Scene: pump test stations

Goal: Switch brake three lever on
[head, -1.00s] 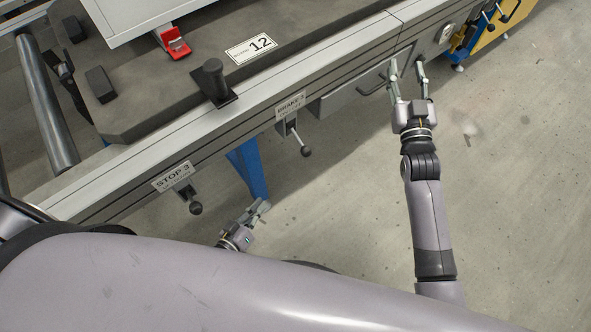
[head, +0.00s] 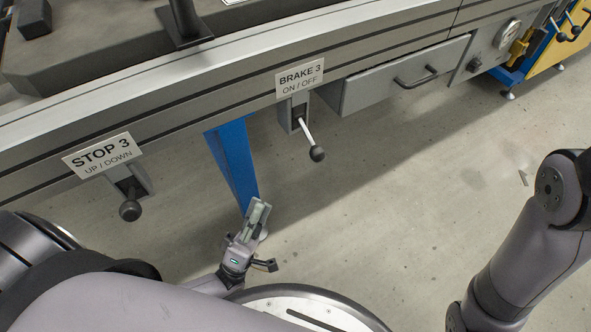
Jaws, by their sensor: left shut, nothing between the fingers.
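The brake three lever (head: 306,132) is a thin metal rod with a dark ball knob, under the label "BRAKE 3 ON / OFF" (head: 300,78) on the side of the station. It slants down and to the right from its bracket. My left gripper (head: 258,216) is below and to the left of the lever, apart from it, in front of the foot of a blue leg. Its fingers are together and empty, pointing up. My right arm shows at the right edge, but its gripper is outside the picture.
The stop three lever (head: 130,205) hangs under its label at the left. A blue leg (head: 232,160) stands between the two levers. A drawer (head: 400,80) with a dark handle is right of the brake lever. The floor (head: 430,170) below the drawer is clear.

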